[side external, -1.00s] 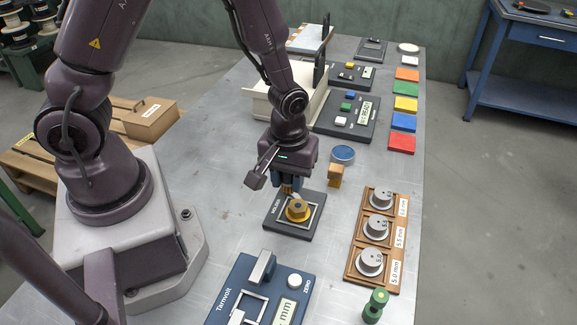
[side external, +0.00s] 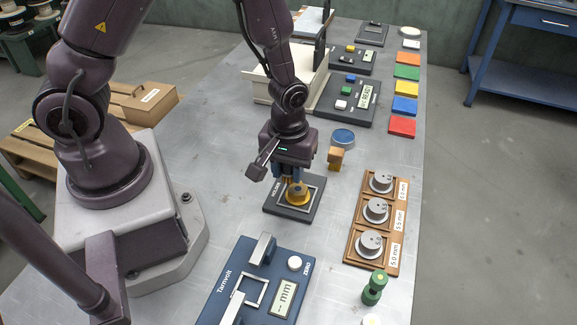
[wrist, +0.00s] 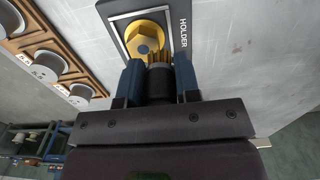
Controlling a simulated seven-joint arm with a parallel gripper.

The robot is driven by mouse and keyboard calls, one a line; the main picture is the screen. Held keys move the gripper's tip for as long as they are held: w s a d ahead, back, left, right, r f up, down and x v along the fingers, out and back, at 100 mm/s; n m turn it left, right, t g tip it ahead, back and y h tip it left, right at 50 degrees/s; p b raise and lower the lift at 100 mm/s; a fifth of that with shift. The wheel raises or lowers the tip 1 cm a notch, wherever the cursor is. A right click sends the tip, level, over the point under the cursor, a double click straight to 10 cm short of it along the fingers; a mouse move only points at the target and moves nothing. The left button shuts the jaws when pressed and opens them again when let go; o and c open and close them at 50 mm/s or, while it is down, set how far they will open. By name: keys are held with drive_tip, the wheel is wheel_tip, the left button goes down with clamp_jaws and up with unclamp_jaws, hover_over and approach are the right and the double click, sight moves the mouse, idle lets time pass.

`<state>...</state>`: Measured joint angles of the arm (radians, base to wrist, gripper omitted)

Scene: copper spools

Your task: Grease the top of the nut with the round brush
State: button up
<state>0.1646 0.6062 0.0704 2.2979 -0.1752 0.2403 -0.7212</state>
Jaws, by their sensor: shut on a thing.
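The brass hex nut (side external: 298,192) sits on a dark plate labelled HOLDER (side external: 310,206), inside a pale square frame. It also shows in the wrist view (wrist: 146,40). My gripper (side external: 287,176) is shut on the round brush, just above and beside the nut. In the wrist view, the blue fingers of my gripper (wrist: 160,78) hold the dark body of the round brush (wrist: 161,84). Its tan bristles (wrist: 157,58) overlap the nut's near edge in the picture. I cannot tell whether they touch it. Grease on the bristles cannot be made out.
A blue Tarnvolt device (side external: 232,277) lies nearer.

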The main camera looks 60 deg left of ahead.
drive_tip(key=shift+f, duration=0.95)
drive_tip(key=shift+w+d, duration=1.4)
drive_tip(key=shift+d, duration=0.05)
drive_tip(key=shift+s+a, duration=1.45)
drive_tip(key=shift+r, duration=3)
drive_tip(key=shift+r, duration=1.5)
